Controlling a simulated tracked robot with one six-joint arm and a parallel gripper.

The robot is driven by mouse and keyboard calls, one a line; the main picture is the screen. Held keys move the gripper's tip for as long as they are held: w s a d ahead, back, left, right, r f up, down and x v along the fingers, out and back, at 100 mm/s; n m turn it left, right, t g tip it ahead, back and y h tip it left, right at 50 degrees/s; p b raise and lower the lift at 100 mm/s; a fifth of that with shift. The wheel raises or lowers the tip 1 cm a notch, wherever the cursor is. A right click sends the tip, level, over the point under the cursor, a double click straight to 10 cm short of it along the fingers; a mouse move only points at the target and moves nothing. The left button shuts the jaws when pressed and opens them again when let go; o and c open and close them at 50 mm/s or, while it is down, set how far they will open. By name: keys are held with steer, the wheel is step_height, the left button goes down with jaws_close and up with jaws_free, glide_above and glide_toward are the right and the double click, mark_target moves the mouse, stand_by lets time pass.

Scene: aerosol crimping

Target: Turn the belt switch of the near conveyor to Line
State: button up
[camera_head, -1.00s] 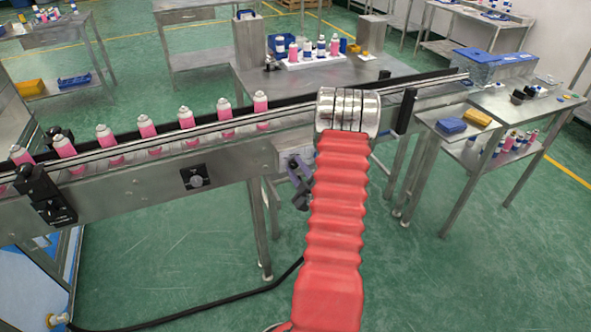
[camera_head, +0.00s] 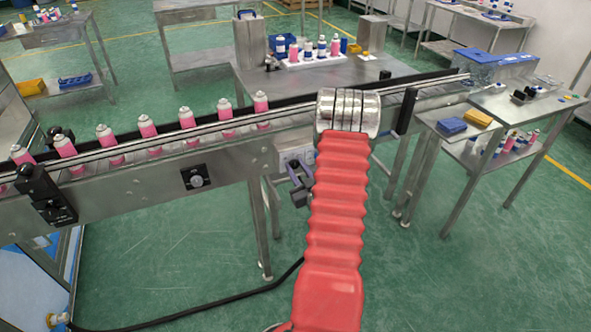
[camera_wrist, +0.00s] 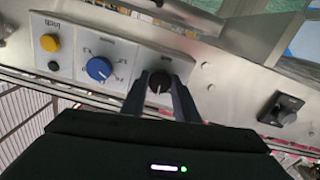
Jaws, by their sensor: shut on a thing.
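The near conveyor (camera_head: 225,158) runs across the head view. On its side is a steel control panel (camera_head: 290,158), partly hidden behind my arm. In the wrist view the panel holds a black knob (camera_wrist: 158,80), a blue knob (camera_wrist: 98,68), a yellow button (camera_wrist: 49,42) and a dark green button (camera_wrist: 52,66). My gripper (camera_wrist: 161,88) is shut on the black knob, one finger on each side; it also shows in the head view (camera_head: 299,184). The panel's lettering is too small to read, and the knob's pointer direction is not clear.
Another black switch (camera_head: 196,178) sits on the conveyor side, left of the panel; it also shows in the wrist view (camera_wrist: 283,108). Several pink cans (camera_head: 148,126) stand on the belt. A side table (camera_head: 462,122) is at the right. Green floor in front is mostly clear.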

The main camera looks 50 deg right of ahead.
steer(key=shift+w+a+f+m, duration=0.1)
steer(key=shift+a+f+m, duration=0.2)
steer(key=shift+m, duration=0.6)
steer(key=o, duration=0.8)
steer(key=shift+o, duration=1.3)
steer(key=shift+d+r, duration=0.15)
steer(key=shift+d, duration=0.05)
steer(key=v, duration=1.4)
